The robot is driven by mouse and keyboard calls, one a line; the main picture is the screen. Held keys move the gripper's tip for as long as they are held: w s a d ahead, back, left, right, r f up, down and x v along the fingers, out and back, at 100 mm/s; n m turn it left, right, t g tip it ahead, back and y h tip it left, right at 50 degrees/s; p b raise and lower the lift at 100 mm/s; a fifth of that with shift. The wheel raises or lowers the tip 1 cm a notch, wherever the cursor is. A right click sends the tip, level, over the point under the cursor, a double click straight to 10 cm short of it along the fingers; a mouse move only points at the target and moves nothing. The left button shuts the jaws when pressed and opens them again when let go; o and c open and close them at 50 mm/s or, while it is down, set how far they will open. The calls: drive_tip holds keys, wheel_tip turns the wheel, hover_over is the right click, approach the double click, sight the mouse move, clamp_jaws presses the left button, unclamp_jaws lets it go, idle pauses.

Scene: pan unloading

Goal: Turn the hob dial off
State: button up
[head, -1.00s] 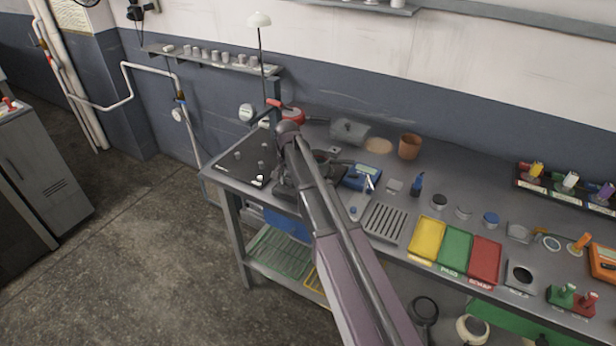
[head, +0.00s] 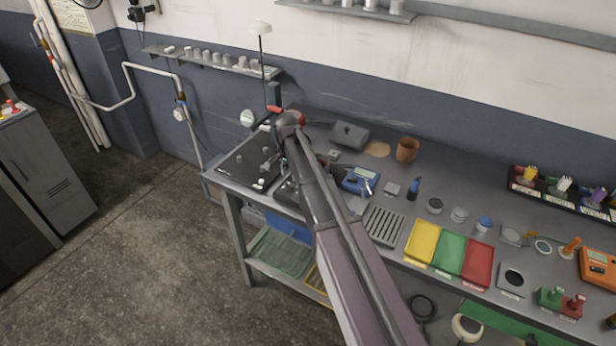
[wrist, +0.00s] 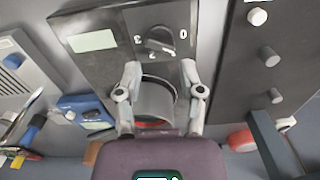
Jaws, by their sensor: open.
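The hob dial (wrist: 160,40) is a dark round knob on the hob's dark panel (wrist: 113,20), in the upper middle of the wrist view. The marks 0, 2 and 3 show around it; I cannot tell which one its pointer meets. My gripper (wrist: 160,69) is open, its two fingers apart, with the tips just below the dial in the picture. The fingers do not visibly touch the dial. A dark grey round thing (wrist: 154,100) with a red edge lies between and beneath the fingers, partly hidden. In the head view my arm covers most of the hob (head: 284,191).
A black board with knobs (wrist: 241,75) lies right of the hob in the wrist view. A blue meter (head: 361,181), a grey lidded box (head: 349,135) and a brown pot (head: 407,149) stand nearby in the head view. Yellow, green and red trays (head: 424,241) lie farther right.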

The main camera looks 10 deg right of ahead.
drive_tip(key=shift+r+p, duration=4.35)
drive_tip(key=shift+r, duration=0.3)
drive_tip(key=s+d+f+m+b, duration=0.1)
drive_tip(key=s+d+m, duration=0.1)
drive_tip(key=s, duration=0.4)
drive_tip(key=s+d+f+m+b, duration=0.2)
drive_tip(key=s, duration=0.4)
drive_tip(key=shift+m, duration=0.4)
drive_tip(key=shift+o, duration=0.2)
drive_tip(key=shift+f, duration=0.1)
drive_tip(key=o, duration=0.3)
drive_tip(key=shift+o, duration=0.6)
drive_tip(key=shift+w, duration=0.3)
wheel_tip(320, 180, up, 3)
drive_tip(key=p, duration=0.3)
hover_over(290, 185)
drive_tip(key=shift+w, duration=0.1)
drive_tip(key=shift+f+b, duration=0.2)
drive_tip(key=shift+b, duration=0.15)
wheel_tip(290, 185, down, 14)
drive_tip(key=b, duration=1.3)
drive_tip(key=shift+r, duration=0.25)
